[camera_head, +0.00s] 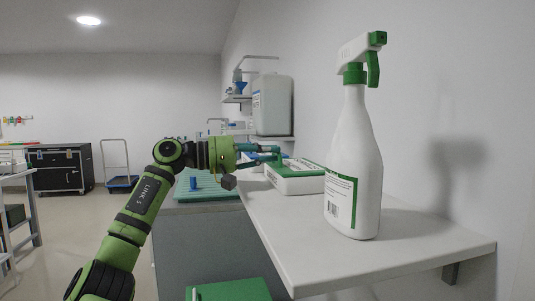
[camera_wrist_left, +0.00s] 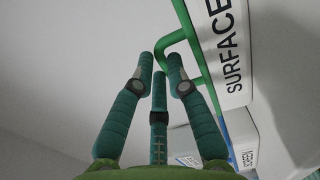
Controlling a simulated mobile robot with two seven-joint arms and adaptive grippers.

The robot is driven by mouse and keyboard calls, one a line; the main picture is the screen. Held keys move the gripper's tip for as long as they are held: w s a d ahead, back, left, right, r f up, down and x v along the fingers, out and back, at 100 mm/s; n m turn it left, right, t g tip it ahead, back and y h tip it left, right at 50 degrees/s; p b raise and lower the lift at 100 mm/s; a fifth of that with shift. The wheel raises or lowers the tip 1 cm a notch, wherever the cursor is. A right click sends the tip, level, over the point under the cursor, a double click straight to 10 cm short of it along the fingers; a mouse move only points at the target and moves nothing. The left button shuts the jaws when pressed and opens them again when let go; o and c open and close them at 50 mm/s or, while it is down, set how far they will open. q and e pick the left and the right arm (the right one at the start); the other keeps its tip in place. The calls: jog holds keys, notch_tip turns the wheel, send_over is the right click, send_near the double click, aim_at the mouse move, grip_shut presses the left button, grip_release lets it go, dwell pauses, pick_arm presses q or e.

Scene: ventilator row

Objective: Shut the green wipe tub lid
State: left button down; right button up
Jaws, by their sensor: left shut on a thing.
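The wipe tub (camera_head: 295,185) is a white box with a green lid (camera_head: 300,168) on the white shelf by the wall. In the left wrist view the tub's white side (camera_wrist_left: 222,45) reads "SURFACE", with a green edge along it. A bent green bar (camera_wrist_left: 164,44) sticks out from that edge. My left gripper (camera_head: 274,153) is at the left end of the tub, just above its top. In the left wrist view its fingers (camera_wrist_left: 160,65) are closed around the bar's end. How far the lid is open I cannot tell. My right gripper is out of view.
A large white spray bottle (camera_head: 352,175) with a green trigger head stands upright in front of the tub. A blue-and-white pack (camera_wrist_left: 242,145) is beyond the tub. A teal tray (camera_head: 205,186) with a blue item lies left. The shelf's front (camera_head: 350,262) is clear.

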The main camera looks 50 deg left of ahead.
pick_arm(q)
jog(key=c, duration=1.5)
grip_release()
jog(key=shift+f, duration=0.15)
jog(key=shift+v, duration=2.85)
jog(key=v, duration=0.6)
jog(key=shift+s+a, duration=0.1)
jog(key=shift+s, duration=0.1)
